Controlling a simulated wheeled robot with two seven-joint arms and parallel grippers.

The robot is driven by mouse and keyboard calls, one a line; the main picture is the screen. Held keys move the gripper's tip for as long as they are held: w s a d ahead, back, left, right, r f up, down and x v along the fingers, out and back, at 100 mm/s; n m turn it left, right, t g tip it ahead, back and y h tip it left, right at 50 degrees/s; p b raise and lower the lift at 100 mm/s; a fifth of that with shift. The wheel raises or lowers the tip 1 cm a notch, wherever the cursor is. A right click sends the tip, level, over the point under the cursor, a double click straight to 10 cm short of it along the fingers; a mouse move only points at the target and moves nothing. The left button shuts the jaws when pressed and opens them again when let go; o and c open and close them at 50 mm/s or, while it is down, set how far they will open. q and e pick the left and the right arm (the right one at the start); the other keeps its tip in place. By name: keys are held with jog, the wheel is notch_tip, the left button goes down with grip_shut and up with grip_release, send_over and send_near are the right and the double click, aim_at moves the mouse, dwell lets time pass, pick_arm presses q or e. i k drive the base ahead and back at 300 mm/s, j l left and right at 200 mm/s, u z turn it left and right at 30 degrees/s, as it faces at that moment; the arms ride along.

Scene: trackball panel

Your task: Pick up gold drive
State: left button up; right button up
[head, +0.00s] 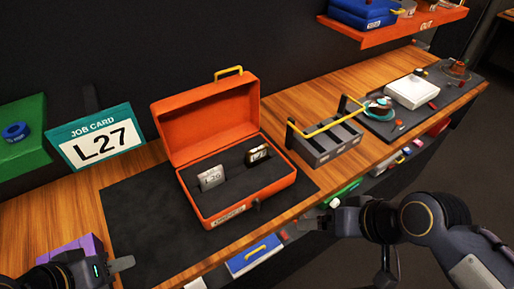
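The gold drive (257,153) appears to be the small dark piece with gold edging and a label. It stands in the right part of the open orange case (250,207). A silver-grey drive (211,178) with a label stands to its left in the same case. My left gripper (121,264) is at the lower left, over the near edge of the dark mat, well apart from both drives. Only one finger shows clearly. My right gripper (318,217) is by the bench's front edge, right of the case, partly hidden by its own wrist.
A purple block (72,249) is beside my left gripper. A grey rack (327,146) with a yellow bar stands right of the case. The case lid stands open at the back.

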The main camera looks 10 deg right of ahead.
aim_at(257, 156)
jog(key=j+u, duration=0.25)
jog(key=u, duration=0.15)
jog(key=j+u, duration=0.25)
jog(key=u, duration=0.15)
jog(key=j+u, duration=0.35)
jog(key=k+l+z, duration=0.15)
jog(key=z, duration=0.35)
jog(key=l+z, duration=0.35)
jog(key=z, duration=0.15)
jog(key=k+l+z, duration=0.1)
jog(key=l+z, duration=0.2)
jog(key=z, duration=0.2)
jog(key=i+l+u, duration=0.1)
jog(key=u, duration=0.3)
jog(key=i+l+u, duration=0.1)
jog(key=u, duration=0.3)
jog(key=i+l+u, duration=0.1)
jog(key=u, duration=0.3)
jog(key=l+u, duration=0.2)
jog(key=u, duration=0.2)
